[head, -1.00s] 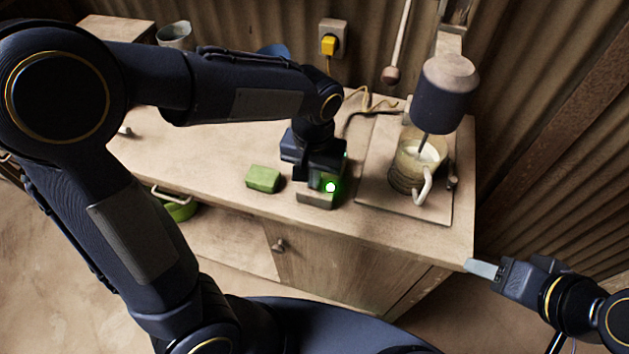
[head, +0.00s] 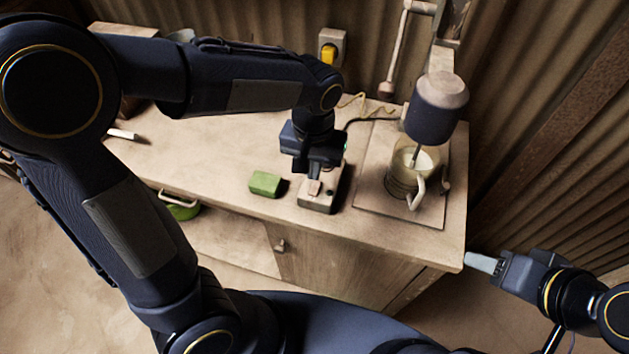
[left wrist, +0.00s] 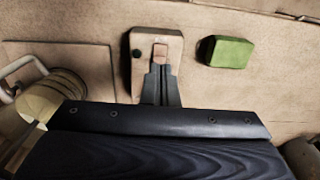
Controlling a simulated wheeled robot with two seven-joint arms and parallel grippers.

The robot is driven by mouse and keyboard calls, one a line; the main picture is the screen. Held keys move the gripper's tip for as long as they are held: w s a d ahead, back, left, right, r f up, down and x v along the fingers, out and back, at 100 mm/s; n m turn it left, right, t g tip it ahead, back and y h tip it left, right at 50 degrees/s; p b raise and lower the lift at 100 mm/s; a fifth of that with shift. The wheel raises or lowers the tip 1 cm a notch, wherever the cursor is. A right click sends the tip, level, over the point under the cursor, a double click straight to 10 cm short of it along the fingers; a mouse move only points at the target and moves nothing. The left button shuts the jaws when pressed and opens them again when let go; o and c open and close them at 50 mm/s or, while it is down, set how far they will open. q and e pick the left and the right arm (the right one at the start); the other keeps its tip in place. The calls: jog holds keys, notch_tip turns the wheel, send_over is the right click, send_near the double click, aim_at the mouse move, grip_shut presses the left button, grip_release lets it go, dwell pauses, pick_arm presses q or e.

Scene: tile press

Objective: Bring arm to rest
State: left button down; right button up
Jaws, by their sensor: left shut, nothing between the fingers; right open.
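My left gripper (head: 314,186) is shut and empty, pointing down at a small switch box (head: 318,205) on the worktop. In the left wrist view its closed fingers (left wrist: 160,76) lie over the near part of the box (left wrist: 143,40), just at a pinkish switch piece (left wrist: 160,51). I cannot tell whether they touch it. A round dark spot (left wrist: 137,53) is beside the switch piece, unlit. My right gripper (head: 482,263) is open and empty, off the worktop's front right corner.
A green block (head: 265,184) lies left of the box. To the right, a glass jug (head: 402,178) stands on a board (head: 372,195) under a dark cylindrical motor head (head: 437,105) with a rod into the jug. A yellow plug (head: 328,54) is on the wall.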

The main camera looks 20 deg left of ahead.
pick_arm(q)
jog(key=shift+r+p, duration=0.45)
jog(key=shift+r, duration=0.4)
jog(key=s+a+r+n+t+h, duration=0.1)
jog(key=s+a+r+t+h, duration=0.1)
jog(key=s+a, duration=0.2)
jog(key=s+a+r+n+t+h, duration=0.1)
jog(key=s+a+r+t, duration=0.2)
jog(key=s, duration=0.7)
jog(key=shift+s+a+t+h, duration=0.15)
jog(key=shift+a+t+h, duration=0.2)
jog(key=shift+a, duration=0.7)
